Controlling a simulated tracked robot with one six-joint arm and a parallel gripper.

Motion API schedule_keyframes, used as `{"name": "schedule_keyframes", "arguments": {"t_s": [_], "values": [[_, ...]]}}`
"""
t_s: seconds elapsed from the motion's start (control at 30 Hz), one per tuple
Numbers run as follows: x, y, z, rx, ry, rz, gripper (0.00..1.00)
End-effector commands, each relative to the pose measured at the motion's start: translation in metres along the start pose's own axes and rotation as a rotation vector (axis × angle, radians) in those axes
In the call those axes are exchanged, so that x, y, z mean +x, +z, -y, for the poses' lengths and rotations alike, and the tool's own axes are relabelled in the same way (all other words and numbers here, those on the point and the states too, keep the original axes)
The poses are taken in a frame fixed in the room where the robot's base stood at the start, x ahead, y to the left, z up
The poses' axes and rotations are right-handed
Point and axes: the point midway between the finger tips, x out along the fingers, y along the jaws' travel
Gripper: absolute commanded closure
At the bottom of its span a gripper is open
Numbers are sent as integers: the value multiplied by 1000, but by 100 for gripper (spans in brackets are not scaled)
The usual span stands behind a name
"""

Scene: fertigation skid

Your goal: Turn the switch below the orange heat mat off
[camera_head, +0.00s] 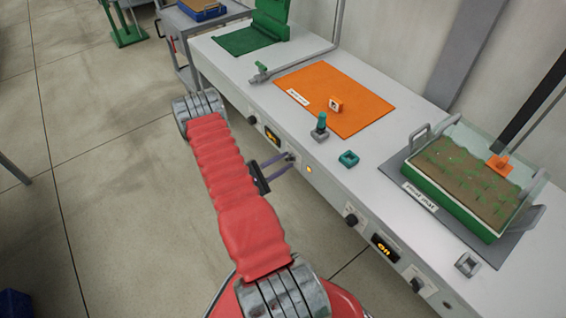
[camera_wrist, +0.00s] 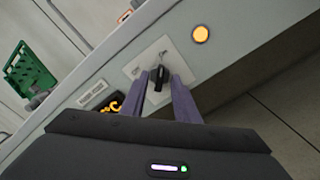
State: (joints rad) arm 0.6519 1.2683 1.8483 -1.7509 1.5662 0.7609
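The orange heat mat (camera_head: 350,105) lies flat on the white bench top, with a small label and a small orange-and-white block on it. On the bench's front face below it is a dark switch knob (camera_wrist: 158,78) on a pale square plate (camera_wrist: 145,62). My gripper (camera_wrist: 162,80) points at this knob, its two purple fingers open on either side of it; contact is unclear. In the head view my gripper (camera_head: 290,158) is at the front panel and hides most of the knob. A display with orange characters (camera_wrist: 112,103) is partly hidden beside the fingers.
A round amber lamp (camera_wrist: 200,34) is beside the switch plate. Further right, the panel has a display reading "on" (camera_head: 385,247) between other dark knobs (camera_head: 351,220). A planted tray (camera_head: 470,215) and a green mat (camera_head: 243,40) are on the bench. The floor in front is clear.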

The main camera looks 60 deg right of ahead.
Motion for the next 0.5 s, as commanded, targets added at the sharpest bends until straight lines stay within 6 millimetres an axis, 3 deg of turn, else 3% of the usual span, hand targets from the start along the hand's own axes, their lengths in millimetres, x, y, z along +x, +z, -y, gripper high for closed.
{"name": "schedule_keyframes", "arguments": {"t_s": [0.1, 0.5], "values": [[0, 0, 0, 0, 0, 0, 72], [0, 0, 0, 0, 0, 0, 100]]}}
